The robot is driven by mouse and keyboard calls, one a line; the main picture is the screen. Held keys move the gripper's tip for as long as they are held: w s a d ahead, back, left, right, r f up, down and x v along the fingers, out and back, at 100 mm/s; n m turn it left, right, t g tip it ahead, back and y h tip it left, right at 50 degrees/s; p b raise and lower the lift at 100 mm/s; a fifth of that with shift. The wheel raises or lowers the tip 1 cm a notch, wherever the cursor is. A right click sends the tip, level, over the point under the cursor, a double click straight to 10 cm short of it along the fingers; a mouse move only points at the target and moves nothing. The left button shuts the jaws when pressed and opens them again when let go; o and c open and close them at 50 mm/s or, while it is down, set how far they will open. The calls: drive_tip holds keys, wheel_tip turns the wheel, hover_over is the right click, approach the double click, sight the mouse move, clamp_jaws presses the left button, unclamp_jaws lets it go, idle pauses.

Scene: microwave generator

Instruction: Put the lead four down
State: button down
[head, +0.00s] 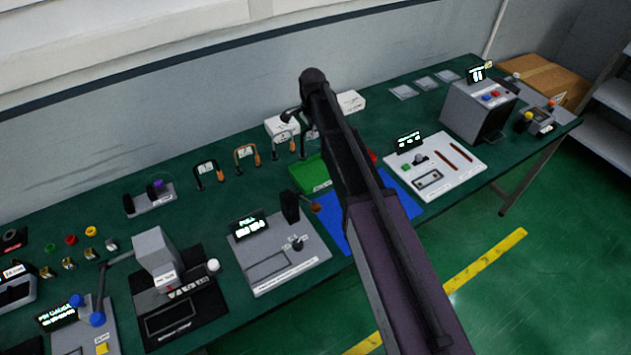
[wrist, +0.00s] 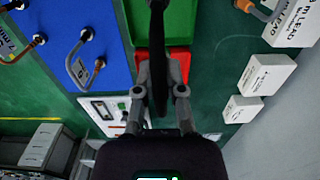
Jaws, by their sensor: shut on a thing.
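My gripper (wrist: 160,100) is shut on a dark, thin thing (wrist: 158,55) that looks like a lead seen edge-on. No label on it can be read. In the wrist view it hangs in front of a green tray (wrist: 142,22) and a red tray (wrist: 176,62).
White boxes (wrist: 262,75), some marked LEAD, stand right of the trays in the wrist view. Several leads with orange or dark ends (head: 246,156) stand along the back of the green bench (head: 95,190). A white panel (head: 455,180) and grey instruments flank the mat.

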drive_tip(key=shift+f, duration=0.55)
drive_tip(key=shift+d+f+b, duration=0.1)
drive_tip(key=shift+b, duration=0.25)
wheel_tip(320, 180, down, 6)
drive_tip(key=b, duration=0.6)
drive_tip(key=shift+f+b, duration=1.85)
drive_tip(key=shift+b, duration=0.05)
drive_tip(key=shift+f, duration=0.2)
drive_tip(key=c, duration=0.7)
unclamp_jaws()
drive_tip(key=shift+c, duration=0.2)
drive_tip(key=shift+r, duration=0.25)
